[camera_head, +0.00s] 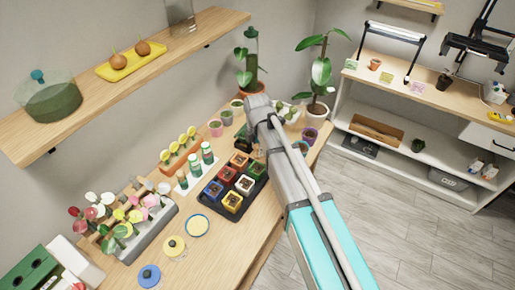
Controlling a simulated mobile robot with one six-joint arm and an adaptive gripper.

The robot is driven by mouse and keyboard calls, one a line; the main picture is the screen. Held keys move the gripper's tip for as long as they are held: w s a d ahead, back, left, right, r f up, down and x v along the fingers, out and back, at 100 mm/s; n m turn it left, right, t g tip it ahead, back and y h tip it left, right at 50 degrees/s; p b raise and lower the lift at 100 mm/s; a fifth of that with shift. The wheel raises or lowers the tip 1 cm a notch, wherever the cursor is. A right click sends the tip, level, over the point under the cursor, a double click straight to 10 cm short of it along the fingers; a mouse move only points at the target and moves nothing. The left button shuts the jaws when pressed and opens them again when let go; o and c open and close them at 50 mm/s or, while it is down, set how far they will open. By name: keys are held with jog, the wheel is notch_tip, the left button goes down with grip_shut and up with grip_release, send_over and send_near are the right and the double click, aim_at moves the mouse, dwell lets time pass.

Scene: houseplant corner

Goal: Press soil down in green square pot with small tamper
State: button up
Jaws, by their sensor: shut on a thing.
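My gripper (250,138) points down above the far end of the black tray, largely hidden by my own arm. It is shut on a thin tool, which I take to be the small tamper; its lower end is hard to make out. The black tray (234,215) holds square pots of soil: blue (213,189), red (227,173), orange (239,160), white (245,184) and yellow (232,201). Contact between tool and soil cannot be told.
Left of the tray stand several small green-and-white bottles (207,153) and a grey planter (151,232) with colourful picks. Potted plants (317,110) stand at the back. A wooden shelf (180,50) hangs above the bench.

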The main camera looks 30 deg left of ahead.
jog(key=shift+f, duration=0.2)
jog(key=shift+f+b, duration=2.8)
jog(key=shift+b, duration=0.1)
jog(key=shift+s+f+b, duration=0.1)
jog(key=shift+f+b, duration=0.45)
jog(key=shift+b, duration=0.05)
dwell(0.8)
jog(key=shift+r, duration=0.15)
jog(key=shift+r+p, duration=3.4)
jog(key=shift+p, duration=0.15)
